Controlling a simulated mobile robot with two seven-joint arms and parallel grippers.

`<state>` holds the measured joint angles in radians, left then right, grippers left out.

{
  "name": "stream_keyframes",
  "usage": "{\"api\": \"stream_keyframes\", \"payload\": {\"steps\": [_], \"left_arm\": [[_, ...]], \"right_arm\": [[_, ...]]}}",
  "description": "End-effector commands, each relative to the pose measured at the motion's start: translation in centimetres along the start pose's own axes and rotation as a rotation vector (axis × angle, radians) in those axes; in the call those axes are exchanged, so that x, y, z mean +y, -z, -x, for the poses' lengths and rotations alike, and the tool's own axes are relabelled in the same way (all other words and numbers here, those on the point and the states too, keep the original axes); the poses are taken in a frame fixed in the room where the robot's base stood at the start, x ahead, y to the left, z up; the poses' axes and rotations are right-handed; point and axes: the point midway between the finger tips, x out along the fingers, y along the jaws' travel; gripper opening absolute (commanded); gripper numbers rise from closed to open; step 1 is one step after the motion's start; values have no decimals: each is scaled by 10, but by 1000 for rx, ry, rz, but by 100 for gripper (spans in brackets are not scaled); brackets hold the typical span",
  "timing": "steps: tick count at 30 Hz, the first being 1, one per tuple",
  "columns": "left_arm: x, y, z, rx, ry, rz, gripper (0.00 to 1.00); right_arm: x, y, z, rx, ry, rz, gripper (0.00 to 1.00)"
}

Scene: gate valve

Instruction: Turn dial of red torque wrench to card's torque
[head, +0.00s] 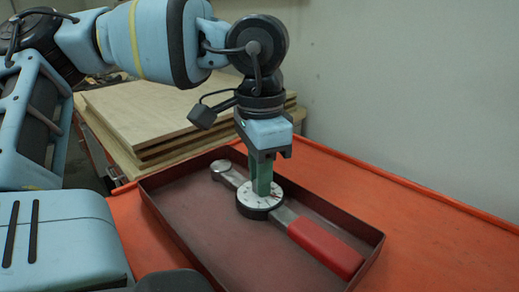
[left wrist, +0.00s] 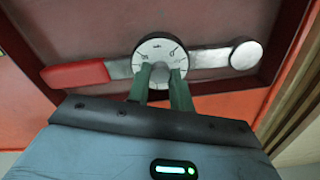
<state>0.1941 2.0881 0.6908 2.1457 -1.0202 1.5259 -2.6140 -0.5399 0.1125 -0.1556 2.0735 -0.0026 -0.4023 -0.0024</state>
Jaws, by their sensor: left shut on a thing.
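The torque wrench, with a red handle (head: 325,247), a round white dial (head: 259,201) and a silver head (head: 221,167), lies in a shallow dark-red tray (head: 190,241). My left gripper (head: 262,192) points straight down with its green fingers at the middle of the dial, shut on the dial's knob, which the fingers largely hide. In the left wrist view the dial (left wrist: 160,50) shows above the fingertips (left wrist: 160,75), with the red handle (left wrist: 75,76) at left and the silver head at right. The dial's marks are too small to read. The card and my right gripper are not in view.
The tray stands on an orange tabletop (head: 420,205), its raised walls around the wrench. Flat wooden boards (head: 140,110) are stacked behind at the left. A plain grey wall (head: 400,70) is behind. The orange surface right of the tray is clear.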

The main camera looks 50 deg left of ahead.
Motion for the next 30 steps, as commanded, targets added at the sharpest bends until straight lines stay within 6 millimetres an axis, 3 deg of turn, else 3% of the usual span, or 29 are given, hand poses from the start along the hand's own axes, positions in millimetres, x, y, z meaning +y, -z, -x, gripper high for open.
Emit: {"api": "stream_keyframes", "payload": {"steps": [9,26,27,30], "left_arm": [[0,0,0,1,0,-133,0],[0,0,0,1,0,-163,0],[0,0,0,1,0,-163,24],[0,0,0,1,0,-162,37]], "right_arm": [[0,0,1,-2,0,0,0],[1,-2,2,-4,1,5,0],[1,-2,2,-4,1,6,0],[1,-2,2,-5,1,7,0]]}}
